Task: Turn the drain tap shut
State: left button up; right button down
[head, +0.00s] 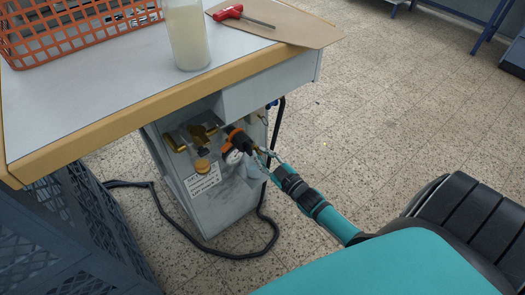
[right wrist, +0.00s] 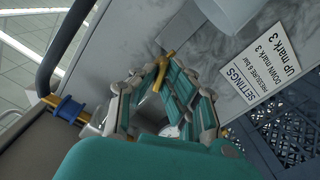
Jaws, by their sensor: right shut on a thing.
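The drain tap (right wrist: 161,74) shows in the right wrist view as a small brass lever between my fingertips. My right gripper (right wrist: 159,78) is shut on it, and the fingers hide part of the tap. In the head view my right gripper (head: 263,154) reaches in from the lower right to the side of the grey cabinet (head: 228,209), beside the orange-collared regulator and round gauge (head: 233,156). The tap is too small there to make out clearly. My left gripper is not in view.
Brass fittings (head: 201,133) sit left of the gauge. A settings label (right wrist: 262,58) is on the cabinet. The table edge (head: 150,105) overhangs the cabinet. A bottle (head: 187,35) stands on top. Floor to the right is clear.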

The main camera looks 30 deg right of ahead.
jog(key=m+p, duration=0.1)
jog(key=m, duration=0.2)
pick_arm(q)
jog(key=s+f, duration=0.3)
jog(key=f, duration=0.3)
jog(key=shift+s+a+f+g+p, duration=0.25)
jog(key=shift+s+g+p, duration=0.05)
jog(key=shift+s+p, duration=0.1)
pick_arm(e)
jog(key=shift+m, duration=1)
jog(key=c, duration=1.4)
grip_release()
jog(key=shift+s, duration=0.2)
jog(key=s, duration=0.7)
jog(key=s+d, duration=0.1)
jog(key=s, duration=0.3)
jog(key=shift+s, duration=0.3)
